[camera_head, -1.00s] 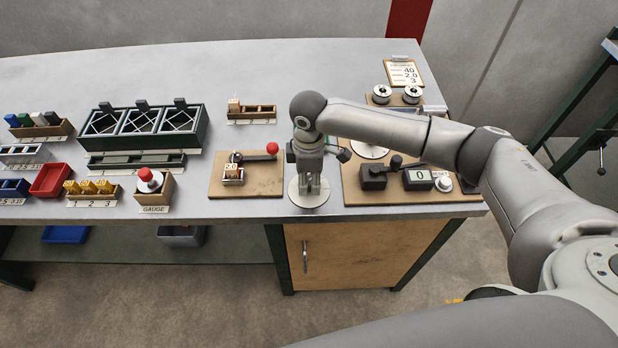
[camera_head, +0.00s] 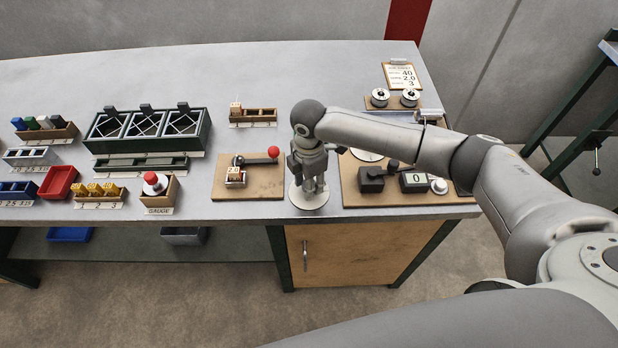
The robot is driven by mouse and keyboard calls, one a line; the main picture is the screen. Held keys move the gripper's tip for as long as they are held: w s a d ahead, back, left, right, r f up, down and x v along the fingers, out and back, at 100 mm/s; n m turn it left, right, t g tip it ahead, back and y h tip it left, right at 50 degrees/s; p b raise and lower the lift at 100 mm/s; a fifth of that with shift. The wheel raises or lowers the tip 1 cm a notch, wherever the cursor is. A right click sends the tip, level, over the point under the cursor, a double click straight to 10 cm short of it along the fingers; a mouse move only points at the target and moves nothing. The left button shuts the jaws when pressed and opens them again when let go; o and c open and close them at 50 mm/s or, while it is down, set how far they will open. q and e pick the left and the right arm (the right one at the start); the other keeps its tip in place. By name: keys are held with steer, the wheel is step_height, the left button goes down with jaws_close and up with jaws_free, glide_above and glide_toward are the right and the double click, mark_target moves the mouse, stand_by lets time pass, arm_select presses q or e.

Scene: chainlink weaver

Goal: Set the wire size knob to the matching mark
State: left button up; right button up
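My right gripper (camera_head: 312,187) points down over a pale round disc (camera_head: 309,203) near the front edge of the bench. The gripper covers the disc's middle, so I cannot see a knob or marks there, nor whether the fingers are closed on anything. A card (camera_head: 402,75) on a wooden board at the back right reads 40, 2.0 and 3. My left gripper is not in view.
Left of the gripper, a wooden board (camera_head: 265,190) carries a red-balled lever (camera_head: 273,152). Right of it, another board holds a black crank unit (camera_head: 371,179) and a counter showing 0 (camera_head: 415,182).

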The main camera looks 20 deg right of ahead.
steer(key=shift+n+p, duration=0.35)
steer(key=shift+n, duration=1.15)
steer(key=o, duration=1.1)
steer(key=shift+c, duration=0.2)
steer(key=shift+r, duration=0.1)
step_height(320, 180, up, 12)
